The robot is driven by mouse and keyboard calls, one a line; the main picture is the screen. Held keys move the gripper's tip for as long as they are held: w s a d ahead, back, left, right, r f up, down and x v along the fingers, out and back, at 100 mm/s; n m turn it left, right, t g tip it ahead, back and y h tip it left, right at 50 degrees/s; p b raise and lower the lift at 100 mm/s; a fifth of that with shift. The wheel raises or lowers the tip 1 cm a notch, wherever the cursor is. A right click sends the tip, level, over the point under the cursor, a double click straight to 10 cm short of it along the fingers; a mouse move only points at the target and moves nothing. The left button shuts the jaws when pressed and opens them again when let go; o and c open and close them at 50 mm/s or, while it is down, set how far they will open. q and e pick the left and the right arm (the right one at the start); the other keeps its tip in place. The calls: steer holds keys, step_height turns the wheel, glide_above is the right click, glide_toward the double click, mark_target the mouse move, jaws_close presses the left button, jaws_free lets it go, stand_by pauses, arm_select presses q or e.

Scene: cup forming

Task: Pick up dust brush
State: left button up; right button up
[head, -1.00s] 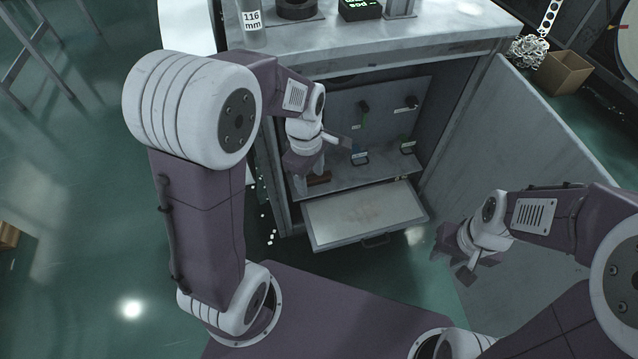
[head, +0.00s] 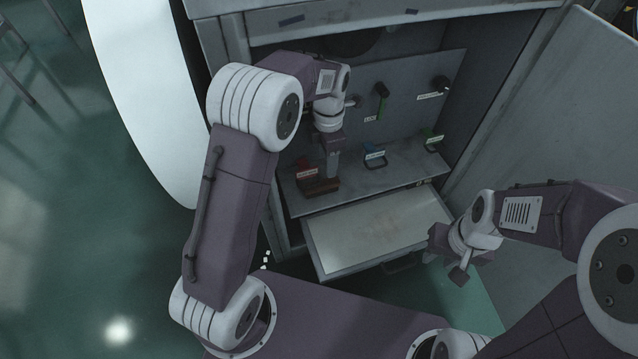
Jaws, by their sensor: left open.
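My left gripper (head: 331,172) is inside the cabinet and points down just behind and above this brush. It is open and holds nothing that I can see; its finger gap is hard to make out. Whether it touches the brush I cannot tell. My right gripper (head: 449,259) is open and empty, outside the cabinet to the right of the drawer.
A pulled-out drawer (head: 375,230) sits below the shelf. The cabinet door (head: 545,120) is open at right.

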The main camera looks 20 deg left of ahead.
mark_target(326, 182)
arm_select(q)
step_height(326, 182, down, 9)
steer(key=b, duration=0.7)
steer(key=shift+s+f, duration=0.1)
steer(key=shift+f+p, duration=0.1)
steer(key=shift+p, duration=0.4)
steer(key=shift+c, duration=0.3)
jaws_close()
steer(key=shift+b, duration=0.5)
step_height(326, 182, up, 5)
steer(key=p, duration=0.4)
steer(key=shift+p, duration=0.35)
steer(key=s+d+p, duration=0.2)
steer(key=s+d, duration=0.3)
steer(key=s, duration=0.2)
steer(key=s+d+f+p, duration=0.1)
steer(key=s+d+p, duration=0.2)
steer(key=s+d, duration=0.2)
steer(key=shift+s+p, duration=0.3)
steer(key=shift+s, duration=1.15)
